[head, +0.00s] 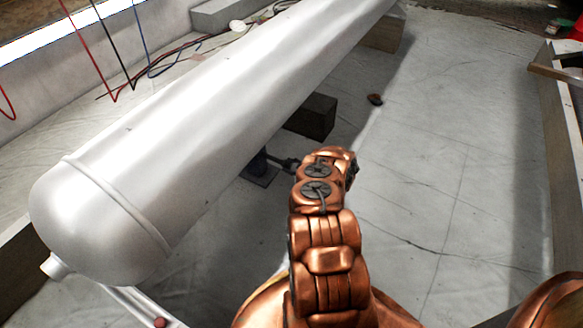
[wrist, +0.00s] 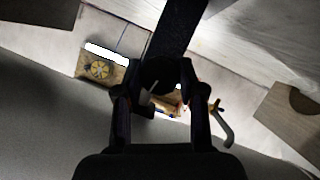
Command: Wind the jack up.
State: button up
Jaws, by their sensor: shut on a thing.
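The jack (head: 258,170) is a small dark post on a dark base plate, standing on the floor beneath the right side of a long white tank (head: 200,130). My copper arm reaches toward it from the right, and its end covers part of the view. My gripper (wrist: 159,104) shows in the wrist view as two dark fingers, closed in on a dark part between them, which I take to be the jack's handle. A dark bar (wrist: 184,25) runs up from there. The exact contact is in shadow.
A dark block (head: 312,117) stands on the floor beyond the jack, by the tank. A small brown object (head: 375,99) lies on the sheeted floor. Red, black and blue cables (head: 118,75) hang behind the tank. The floor to the right is mostly clear.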

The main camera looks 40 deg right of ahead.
jog(key=m+y+b, duration=0.1)
jog(key=b, duration=0.1)
jog(key=m+b, duration=0.1)
jog(key=shift+w+d+f+g+y+b, duration=0.1)
jog(key=shift+w+f+g+y+b, duration=0.1)
jog(key=shift+g+y+b, duration=0.2)
jog(key=m+y+b, duration=0.1)
jog(key=m+b, duration=0.1)
jog(key=b, duration=0.1)
jog(key=shift+w+b, duration=0.1)
jog(key=shift+b, duration=0.2)
jog(key=m+y+b, duration=0.2)
jog(key=m+b, duration=0.1)
jog(key=b, duration=0.3)
jog(key=shift+f+g+y, duration=0.1)
jog(key=shift+g+y, duration=0.3)
jog(key=shift+d+b, duration=0.1)
jog(key=shift+b, duration=0.2)
jog(key=shift+r+m+y, duration=0.3)
jog(key=o, duration=1.1)
jog(key=shift+c, duration=0.2)
